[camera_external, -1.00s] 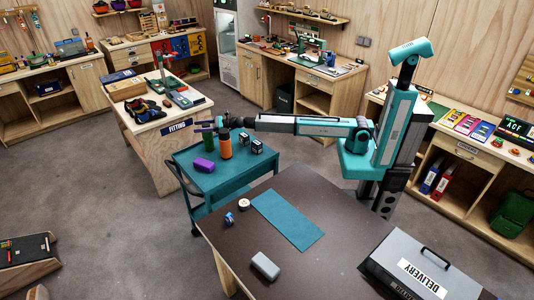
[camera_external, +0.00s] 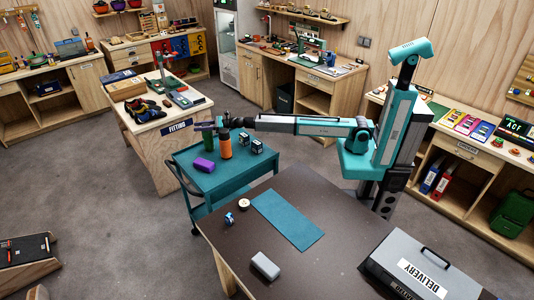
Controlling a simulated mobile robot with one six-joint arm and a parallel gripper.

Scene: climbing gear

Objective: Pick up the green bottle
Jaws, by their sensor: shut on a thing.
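The green bottle (camera_external: 208,140) is upright above the left part of the teal cart top (camera_external: 212,185), small in the view. My gripper (camera_external: 206,127) reaches in from the right at the bottle's upper part and is shut on it. I cannot tell whether the bottle's base touches the cart. The fingers are too small to make out clearly.
An orange bottle (camera_external: 225,146) stands close on the right of the green one, under my forearm. A purple item (camera_external: 204,165) lies in front. Two small dark boxes (camera_external: 257,147) are further right. The cart's front is clear. A dark table (camera_external: 285,240) is nearer.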

